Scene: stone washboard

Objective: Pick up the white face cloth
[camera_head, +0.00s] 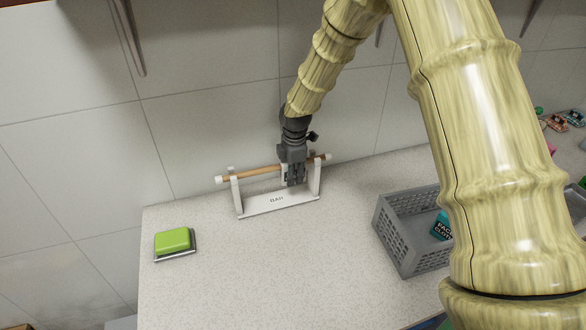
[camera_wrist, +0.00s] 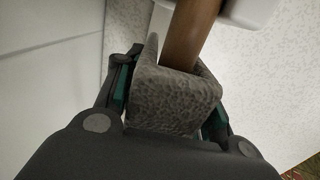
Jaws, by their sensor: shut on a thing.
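The face cloth (camera_wrist: 175,100) fills the space between my fingers in the wrist view, where it looks grey and textured. It is folded around a wooden rod (camera_wrist: 188,40), with one side on each side of the rod. My gripper (camera_wrist: 168,108) is shut on the cloth, with a finger pressed on either side. In the head view, my gripper (camera_head: 295,182) points down at the right part of the rod (camera_head: 258,174) on a white stand marked BAR (camera_head: 262,205). Only a pale sliver of the cloth may show there; my gripper hides the rest.
A green block on a grey base (camera_head: 174,241) lies at the left. The front middle of the speckled counter (camera_head: 285,275) is clear. A tiled wall rises behind.

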